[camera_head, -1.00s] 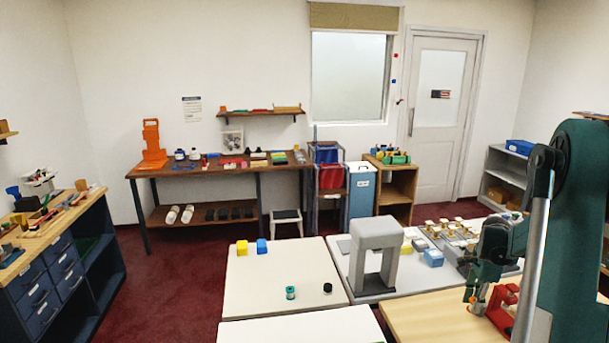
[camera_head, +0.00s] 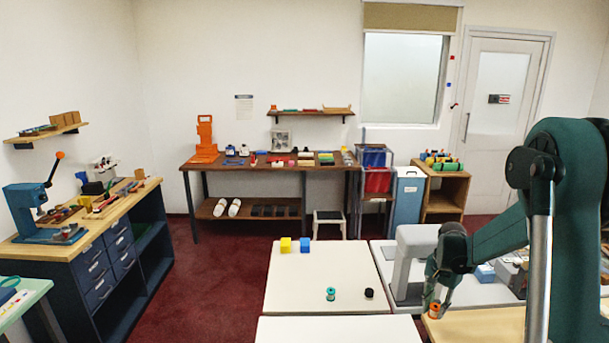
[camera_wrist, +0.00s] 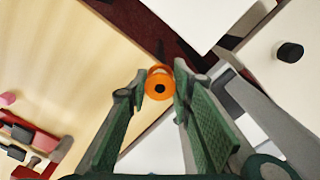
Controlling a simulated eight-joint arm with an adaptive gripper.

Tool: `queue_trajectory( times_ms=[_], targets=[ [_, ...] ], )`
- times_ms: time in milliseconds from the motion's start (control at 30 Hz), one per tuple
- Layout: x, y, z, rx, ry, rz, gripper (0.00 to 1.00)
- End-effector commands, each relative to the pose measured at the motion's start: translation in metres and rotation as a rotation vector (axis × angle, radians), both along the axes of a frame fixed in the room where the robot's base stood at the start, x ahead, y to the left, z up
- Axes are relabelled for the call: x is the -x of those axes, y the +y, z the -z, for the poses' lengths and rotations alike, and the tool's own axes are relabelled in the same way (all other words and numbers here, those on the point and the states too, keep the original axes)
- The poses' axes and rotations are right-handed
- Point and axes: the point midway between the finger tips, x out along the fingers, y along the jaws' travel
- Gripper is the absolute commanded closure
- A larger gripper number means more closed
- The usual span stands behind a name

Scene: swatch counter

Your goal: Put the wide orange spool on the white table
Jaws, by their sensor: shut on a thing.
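The orange spool (camera_head: 434,311) is in my gripper (camera_head: 437,303), over the left edge of the light wooden table in the head view. In the wrist view the spool (camera_wrist: 160,84) sits between the two green fingers (camera_wrist: 160,88), its dark centre hole facing the camera. My gripper is shut on it. A white table (camera_head: 325,268) stands to the left of the gripper in the head view. It bears a yellow block, a blue block, a green spool (camera_head: 330,294) and a black spool (camera_head: 369,293). The black spool also shows in the wrist view (camera_wrist: 290,52).
Another white tabletop (camera_head: 340,331) lies nearer the camera. A grey arch-shaped frame (camera_head: 409,262) stands right of the white table, close behind my gripper. The middle of the white table is bare. A red stand (camera_wrist: 47,139) is on the wooden table (camera_wrist: 60,70).

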Motion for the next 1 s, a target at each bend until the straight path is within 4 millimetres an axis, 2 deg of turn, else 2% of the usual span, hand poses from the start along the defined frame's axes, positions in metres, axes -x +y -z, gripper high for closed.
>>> queue_trajectory(
  times_ms=[33,100,600,800,1000],
  targets=[
    [-0.003,0.017,0.001,0.000,0.000,-0.053,0.86],
    [-0.007,0.037,0.002,0.000,0.000,-0.129,0.86],
    [-0.016,0.179,0.009,0.000,0.000,-0.656,0.86],
    [-0.014,0.220,0.011,0.000,0.000,-0.814,0.86],
    [-0.012,0.240,0.012,0.000,0.000,-0.892,0.86]
  ],
)
